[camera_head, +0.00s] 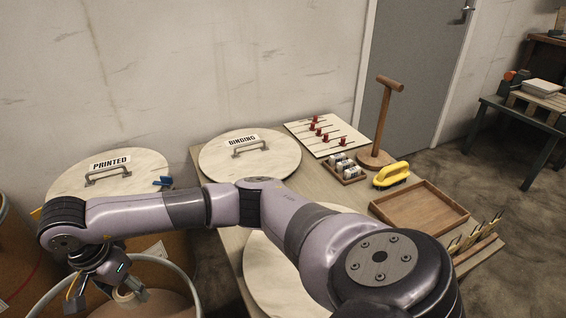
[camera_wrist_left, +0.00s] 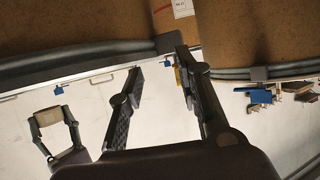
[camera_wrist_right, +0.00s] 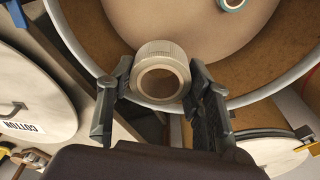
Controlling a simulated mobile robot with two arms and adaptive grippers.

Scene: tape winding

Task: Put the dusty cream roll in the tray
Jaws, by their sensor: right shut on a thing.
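The cream roll (camera_wrist_right: 160,75) is held between the fingers of my right gripper (camera_wrist_right: 162,78), its round hole facing the right wrist camera. In the head view my right gripper (camera_head: 108,289) and the roll (camera_head: 126,295) are low at the left, over an open drum (camera_head: 192,285). The roll also shows in the left wrist view (camera_wrist_left: 48,115). The wooden tray (camera_head: 420,208) lies on the table at the right, and it looks empty. My left gripper (camera_wrist_left: 160,65) shows only in its own wrist view, with its fingers apart and nothing between them.
A teal roll (camera_wrist_right: 232,3) lies inside the drum. Round lids marked PRINTED (camera_head: 110,180) and BINDING (camera_head: 250,155) are at the back. A yellow-handled brush (camera_head: 391,174), a wooden stand (camera_head: 385,115) and a small rack (camera_head: 347,169) stand near the tray. My right arm crosses above the table.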

